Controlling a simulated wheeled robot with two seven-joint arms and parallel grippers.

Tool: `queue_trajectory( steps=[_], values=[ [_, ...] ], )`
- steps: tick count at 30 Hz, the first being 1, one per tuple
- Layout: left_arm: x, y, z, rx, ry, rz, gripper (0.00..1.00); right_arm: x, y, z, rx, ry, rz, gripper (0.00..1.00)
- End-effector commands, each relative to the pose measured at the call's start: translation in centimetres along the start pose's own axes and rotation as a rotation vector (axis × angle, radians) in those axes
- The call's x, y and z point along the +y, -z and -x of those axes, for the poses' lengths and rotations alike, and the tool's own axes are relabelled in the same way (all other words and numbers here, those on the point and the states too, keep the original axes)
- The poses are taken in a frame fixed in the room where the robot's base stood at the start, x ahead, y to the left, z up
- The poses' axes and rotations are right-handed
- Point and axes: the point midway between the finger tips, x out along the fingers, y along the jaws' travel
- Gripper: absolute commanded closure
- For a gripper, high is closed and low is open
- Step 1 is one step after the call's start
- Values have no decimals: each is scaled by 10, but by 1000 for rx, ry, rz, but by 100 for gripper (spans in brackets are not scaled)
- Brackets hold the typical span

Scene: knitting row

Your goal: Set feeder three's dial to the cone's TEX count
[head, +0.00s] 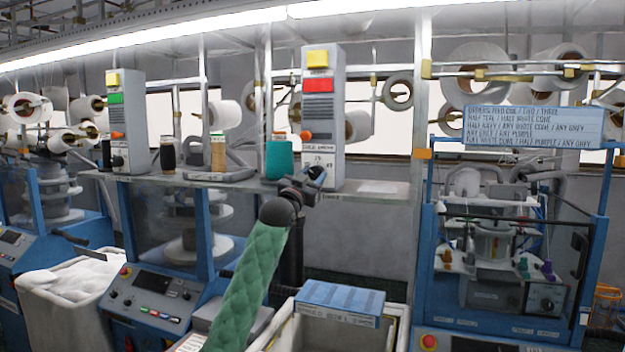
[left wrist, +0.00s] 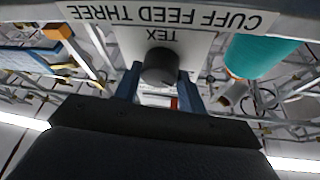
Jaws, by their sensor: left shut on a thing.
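Feeder three is the grey upright box (head: 323,110) with a yellow block on top and a red panel. In the left wrist view its label (left wrist: 170,15) reads CUFF FEED THREE, upside down, with TEX beside the dial. The dark round dial (left wrist: 160,66) sits between the fingers of my left gripper (left wrist: 160,92), which is shut on it. In the head view my left gripper (head: 308,182) reaches the box's lower front and hides the dial. A teal cone (head: 279,160) stands just left of the box; I cannot read any count on it. My right gripper is not in view.
Another feeder box (head: 127,120) with a green panel stands farther left. Black and tan cones stand between the boxes on the shelf (head: 385,194). A blue sign (head: 535,127) hangs above the machine at right. A bin (head: 380,332) with a blue packet (head: 340,298) stands below.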

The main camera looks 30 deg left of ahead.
Motion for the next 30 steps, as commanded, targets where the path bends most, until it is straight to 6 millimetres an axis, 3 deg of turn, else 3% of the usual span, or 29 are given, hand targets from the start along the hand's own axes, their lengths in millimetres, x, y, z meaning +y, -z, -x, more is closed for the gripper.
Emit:
queue_trajectory(
  steps=[15, 30],
  values=[
    [-2, 0, 0, -18, -117, -278, 82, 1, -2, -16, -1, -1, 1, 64],
    [-5, 4, -1, -39, -243, -574, 82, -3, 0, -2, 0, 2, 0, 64]
  ],
)
